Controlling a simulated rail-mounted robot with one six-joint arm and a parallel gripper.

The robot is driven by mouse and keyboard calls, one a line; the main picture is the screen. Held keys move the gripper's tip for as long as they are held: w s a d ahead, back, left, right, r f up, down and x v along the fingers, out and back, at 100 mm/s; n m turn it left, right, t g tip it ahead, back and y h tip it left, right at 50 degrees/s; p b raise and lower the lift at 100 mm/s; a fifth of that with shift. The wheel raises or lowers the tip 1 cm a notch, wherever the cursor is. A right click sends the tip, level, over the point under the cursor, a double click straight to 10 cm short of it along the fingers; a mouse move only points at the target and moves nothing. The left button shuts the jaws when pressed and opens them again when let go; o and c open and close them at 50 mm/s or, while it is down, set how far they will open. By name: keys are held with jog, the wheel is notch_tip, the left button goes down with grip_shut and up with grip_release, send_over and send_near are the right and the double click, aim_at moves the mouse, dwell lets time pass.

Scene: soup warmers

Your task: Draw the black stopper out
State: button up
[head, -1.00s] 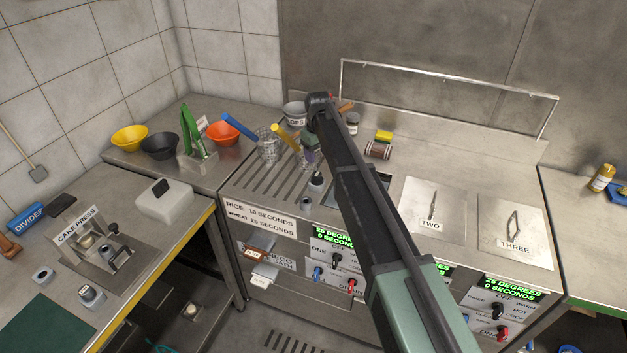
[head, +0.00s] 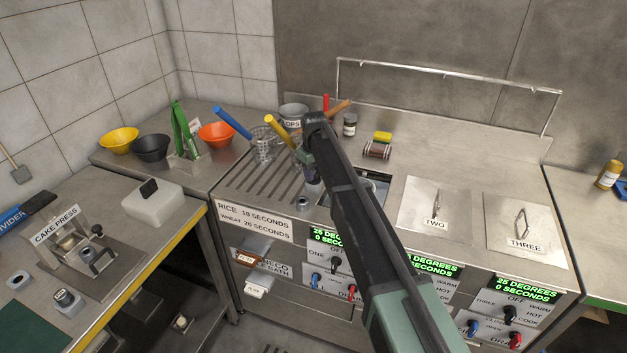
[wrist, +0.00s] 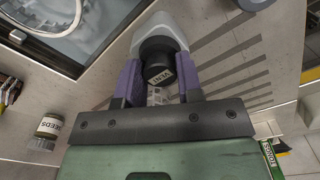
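The black stopper (wrist: 158,72), lettered VENT, lies between the two purple fingers of my gripper (wrist: 161,76) in the wrist view. The fingers flank it closely on both sides; whether they press on it cannot be told. A pale grey rounded part shows around and beyond the stopper. In the head view my gripper (head: 312,184) points down at the counter, left of the open well, and its fingers hide the stopper. A small grey ring-shaped fitting (head: 303,204) with a dark centre shows just below the fingertips.
The open well (head: 372,188) is right of my gripper. Mesh baskets with blue (head: 232,122) and yellow (head: 276,124) handles stand behind and to the left. A small jar (head: 350,125) and covers TWO (head: 434,205) and THREE (head: 520,225) are to the right.

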jog(key=c, duration=0.4)
jog(key=shift+c, duration=0.2)
jog(key=shift+r+p, duration=0.6)
jog(key=shift+p, duration=0.05)
jog(key=shift+r+p, duration=1.9)
jog(key=shift+r, duration=0.05)
